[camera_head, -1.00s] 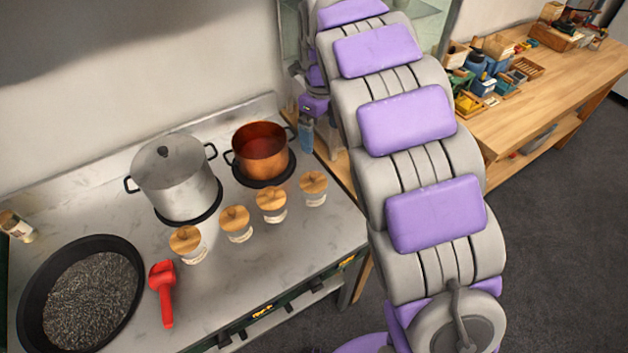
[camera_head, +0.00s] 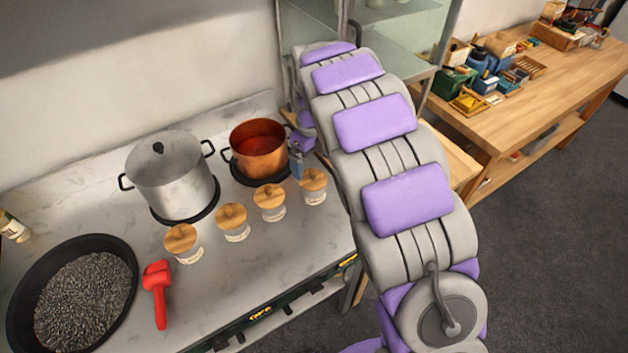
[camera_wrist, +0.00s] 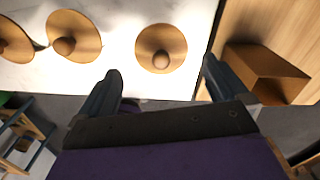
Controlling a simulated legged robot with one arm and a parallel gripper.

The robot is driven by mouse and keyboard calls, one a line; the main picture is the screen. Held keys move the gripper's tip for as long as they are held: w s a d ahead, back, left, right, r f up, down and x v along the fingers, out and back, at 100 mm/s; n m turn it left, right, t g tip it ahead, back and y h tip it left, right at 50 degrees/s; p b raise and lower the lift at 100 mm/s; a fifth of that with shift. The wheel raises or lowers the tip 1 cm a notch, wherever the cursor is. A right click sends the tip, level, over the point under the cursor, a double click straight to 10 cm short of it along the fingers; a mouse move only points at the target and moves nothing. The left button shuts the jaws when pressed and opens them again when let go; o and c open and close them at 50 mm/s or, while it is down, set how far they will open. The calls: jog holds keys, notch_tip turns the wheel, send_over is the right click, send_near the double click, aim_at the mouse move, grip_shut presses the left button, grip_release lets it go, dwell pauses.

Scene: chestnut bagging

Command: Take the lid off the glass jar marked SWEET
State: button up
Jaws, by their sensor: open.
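Several glass jars with round wooden knobbed lids stand in a row on the stove top. Their lids show in the head view: the leftmost lid (camera_head: 181,239), a second lid (camera_head: 231,216), a third lid (camera_head: 269,196) and the rightmost lid (camera_head: 313,179). Their pale labels are too small to read, so I cannot tell which is SWEET. My gripper (camera_wrist: 162,70) is open and empty. In the wrist view one lid (camera_wrist: 161,47) lies between and just beyond its fingertips, apart from them. Two more lids (camera_wrist: 74,36) (camera_wrist: 13,42) lie left of it.
A copper pot (camera_head: 258,155) stands close behind the right jars, with a lidded steel pot (camera_head: 172,180) left of it. A red tool (camera_head: 158,290) and a black pan (camera_head: 125,262) lie at the left.

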aim_at(312, 171)
jog(key=shift+a+f, duration=0.25)
jog(key=shift+f, duration=0.35)
jog(key=f, duration=0.1)
jog(key=f+b, duration=0.2)
jog(key=f, duration=0.1)
jog(key=shift+d, duration=0.4)
jog(key=shift+c, duration=0.5)
jog(key=c, duration=0.7)
